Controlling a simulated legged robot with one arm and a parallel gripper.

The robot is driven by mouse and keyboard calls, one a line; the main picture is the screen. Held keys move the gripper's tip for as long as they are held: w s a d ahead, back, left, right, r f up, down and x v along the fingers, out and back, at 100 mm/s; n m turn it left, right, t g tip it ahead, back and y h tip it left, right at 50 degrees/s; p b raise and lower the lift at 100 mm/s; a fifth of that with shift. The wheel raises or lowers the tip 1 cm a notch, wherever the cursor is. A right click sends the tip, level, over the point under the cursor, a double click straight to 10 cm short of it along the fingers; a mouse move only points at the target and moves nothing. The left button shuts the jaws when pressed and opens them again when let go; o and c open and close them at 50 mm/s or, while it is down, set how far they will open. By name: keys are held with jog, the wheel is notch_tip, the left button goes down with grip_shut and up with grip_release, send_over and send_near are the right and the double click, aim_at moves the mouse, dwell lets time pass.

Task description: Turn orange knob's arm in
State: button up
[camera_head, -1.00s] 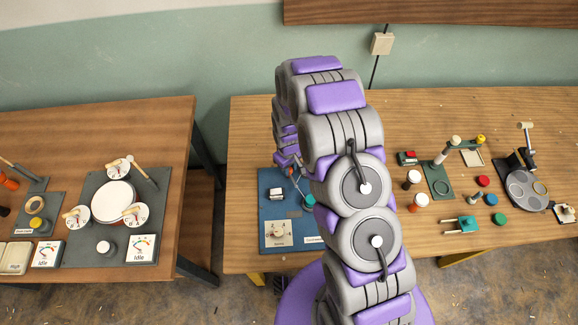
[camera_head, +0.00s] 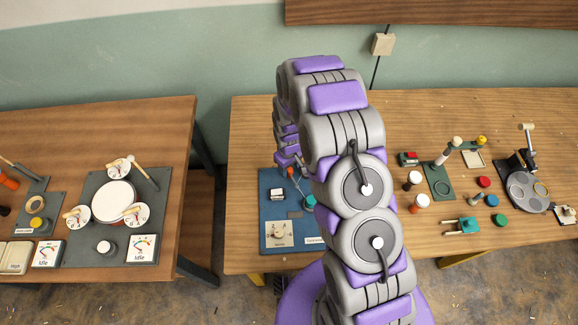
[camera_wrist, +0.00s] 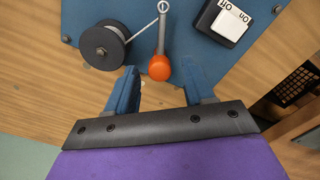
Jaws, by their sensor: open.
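The orange knob (camera_wrist: 159,67) sits at the end of a thin grey metal arm (camera_wrist: 162,36) on a blue board (camera_wrist: 85,12) in the wrist view. A cord runs from a ring on that arm to a dark spool (camera_wrist: 104,45) at its left. My gripper (camera_wrist: 160,78) is open, with one blue finger on each side of the knob and visible gaps between. In the head view the knob (camera_head: 290,171) is small, and my purple and grey arm hides part of the board (camera_head: 268,205).
A white on/off switch (camera_wrist: 230,20) stands right of the knob in the wrist view. In the head view, cups, coloured caps and stands (camera_head: 438,180) are right of my arm. A left table (camera_head: 150,115) holds a drum (camera_head: 113,194) and dials.

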aim_at(289, 169)
notch_tip(289, 169, up, 17)
jog(key=p, duration=0.1)
dwell(0.3)
dwell(0.5)
jog(key=s+d+r+m+b, duration=0.1)
jog(key=s+d+r+m, duration=0.1)
jog(key=s+d+r, duration=0.4)
jog(key=s+d+r+m+b, duration=0.1)
jog(key=s+r+m+b, duration=0.1)
jog(key=s+r, duration=0.7)
jog(key=s+d+m+g+b, duration=0.1)
jog(key=s+d+m, duration=0.2)
jog(key=s, duration=1.6)
jog(key=shift+s+d+r+g+b, duration=0.15)
jog(key=shift+s+r+g+b, duration=0.05)
jog(key=shift+g+b, duration=0.2)
